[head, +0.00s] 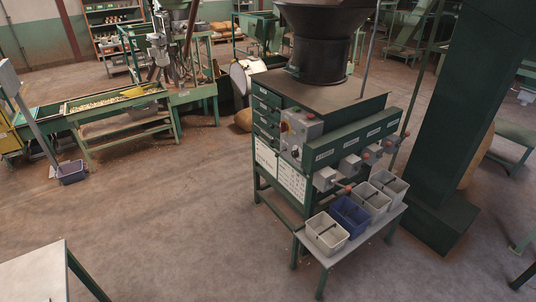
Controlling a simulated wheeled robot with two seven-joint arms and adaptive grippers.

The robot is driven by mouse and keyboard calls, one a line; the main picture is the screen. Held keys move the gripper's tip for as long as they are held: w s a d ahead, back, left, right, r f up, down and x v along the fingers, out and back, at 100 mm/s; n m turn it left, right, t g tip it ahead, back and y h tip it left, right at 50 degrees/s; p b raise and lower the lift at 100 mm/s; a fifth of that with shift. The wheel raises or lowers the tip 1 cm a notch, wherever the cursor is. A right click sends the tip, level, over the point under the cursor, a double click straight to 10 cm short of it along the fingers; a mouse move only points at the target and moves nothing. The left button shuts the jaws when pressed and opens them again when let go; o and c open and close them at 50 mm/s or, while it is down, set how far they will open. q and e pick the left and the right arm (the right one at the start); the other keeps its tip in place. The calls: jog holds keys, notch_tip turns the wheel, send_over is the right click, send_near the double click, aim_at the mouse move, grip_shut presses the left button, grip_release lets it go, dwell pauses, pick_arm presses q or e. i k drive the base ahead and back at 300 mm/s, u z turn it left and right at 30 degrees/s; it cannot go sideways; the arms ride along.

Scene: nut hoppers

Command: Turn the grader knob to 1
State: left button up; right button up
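The grader is a green machine (270,188) with a large black hopper (322,45) on top, standing right of centre. A grey control box (301,128) sits at the left end of its front panel. A small round knob (295,152) shows low on the box, with a red button above it. The knob's pointer and any numbers are too small to read. Neither of my grippers is in view.
A low bench (309,243) with several grey bins and one blue bin (350,215) stands before the grader. A pale table corner (35,275) is at bottom left. A dark green column (450,120) stands on the right. The floor left of the grader is clear.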

aim_at(295, 153)
jog(key=u, duration=0.65)
jog(key=i, duration=0.8)
jog(key=u, duration=0.55)
jog(key=i, duration=0.8)
jog(key=z, duration=0.8)
jog(key=i, duration=0.75)
jog(key=z, duration=0.6)
